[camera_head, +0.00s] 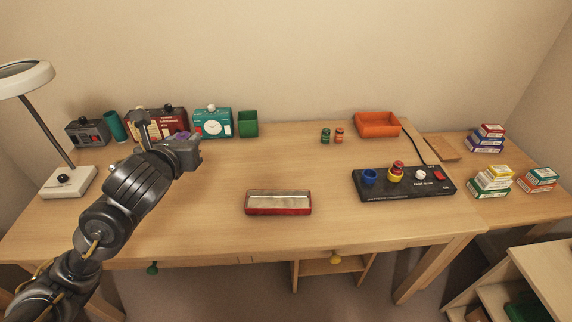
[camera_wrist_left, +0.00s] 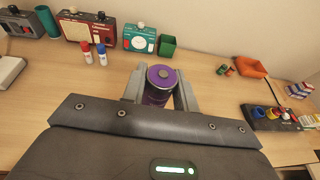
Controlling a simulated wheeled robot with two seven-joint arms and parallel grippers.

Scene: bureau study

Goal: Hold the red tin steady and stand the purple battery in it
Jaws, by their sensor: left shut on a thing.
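The red tin (camera_head: 278,210) lies open on the desk near its front edge, a long shallow box with a pale metal inside. No gripper touches it. My left gripper (camera_head: 189,147) is raised over the left part of the desk, up and to the left of the tin. It is shut on the purple battery, whose purple side shows between the fingers in the head view. My right gripper is not in view.
Radios, a teal clock box (camera_head: 212,122) and a green cup (camera_head: 248,124) line the wall. A lamp (camera_head: 68,181) stands left. A black tester board (camera_head: 404,183) with coloured cups, an orange tray (camera_head: 377,125) and two small batteries (camera_head: 332,136) are right. The desk around the tin is clear.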

